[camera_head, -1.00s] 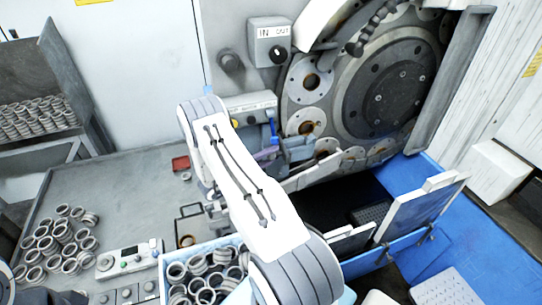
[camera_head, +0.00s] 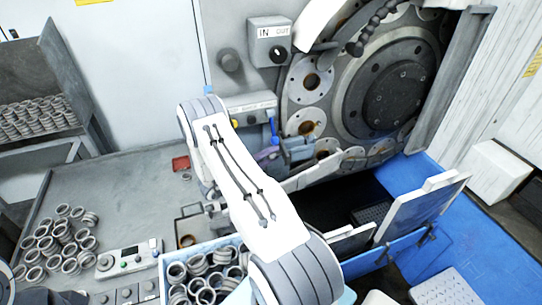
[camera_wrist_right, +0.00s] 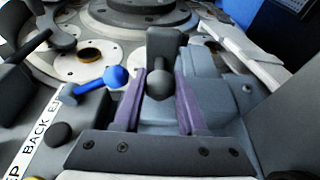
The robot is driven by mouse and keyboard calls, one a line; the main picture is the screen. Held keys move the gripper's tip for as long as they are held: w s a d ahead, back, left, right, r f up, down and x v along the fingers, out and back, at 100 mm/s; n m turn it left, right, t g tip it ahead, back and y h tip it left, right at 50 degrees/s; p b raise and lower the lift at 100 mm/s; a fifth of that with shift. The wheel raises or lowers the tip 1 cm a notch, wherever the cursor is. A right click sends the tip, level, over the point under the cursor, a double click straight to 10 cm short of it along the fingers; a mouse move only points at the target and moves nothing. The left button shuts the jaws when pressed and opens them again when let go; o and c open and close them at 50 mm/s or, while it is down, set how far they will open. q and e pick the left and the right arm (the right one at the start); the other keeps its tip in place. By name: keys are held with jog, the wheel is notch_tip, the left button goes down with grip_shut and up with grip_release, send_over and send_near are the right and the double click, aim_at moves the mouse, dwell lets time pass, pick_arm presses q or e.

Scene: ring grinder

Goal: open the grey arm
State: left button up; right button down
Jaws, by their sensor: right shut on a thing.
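The grey arm (camera_wrist_right: 163,45) is a dark grey lever ending in a round ball knob, seen in the right wrist view. My right gripper (camera_wrist_right: 160,82) has its two purple fingers on either side of the ball knob and is shut on it. In the head view my right gripper (camera_head: 268,153) is small beside the machine, and my white forearm hides part of the area below it. A blue ball-ended lever (camera_wrist_right: 116,76) stands just left of the fingers; it also shows in the head view (camera_head: 273,128). My left gripper is not in view.
The large round grinder plate (camera_head: 392,95) is behind the gripper. A labelled control panel (camera_wrist_right: 50,125) is close on the left. A bin of rings (camera_head: 172,256) stands below my forearm. Loose rings (camera_head: 62,240) lie on the bench at left. A blue tray area (camera_head: 440,235) is at right.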

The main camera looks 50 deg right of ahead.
jog(key=w+m+g+b, duration=0.1)
jog(key=g+b, duration=0.1)
jog(key=b, duration=0.1)
jog(key=w+a+m+g+y+b, duration=0.1)
jog(key=w+m+g+b, duration=0.1)
jog(key=b, duration=0.1)
jog(key=shift+w+g+y, duration=0.2)
jog(key=shift+g+y, duration=0.1)
jog(key=shift+g, duration=0.1)
jog(key=c, duration=0.8)
grip_release()
jog(key=shift+o, duration=0.2)
jog(key=shift+s, duration=0.1)
jog(key=b+v, duration=0.5)
jog(key=v, duration=0.5)
jog(key=shift+a, duration=0.2)
jog(key=shift+w, duration=0.2)
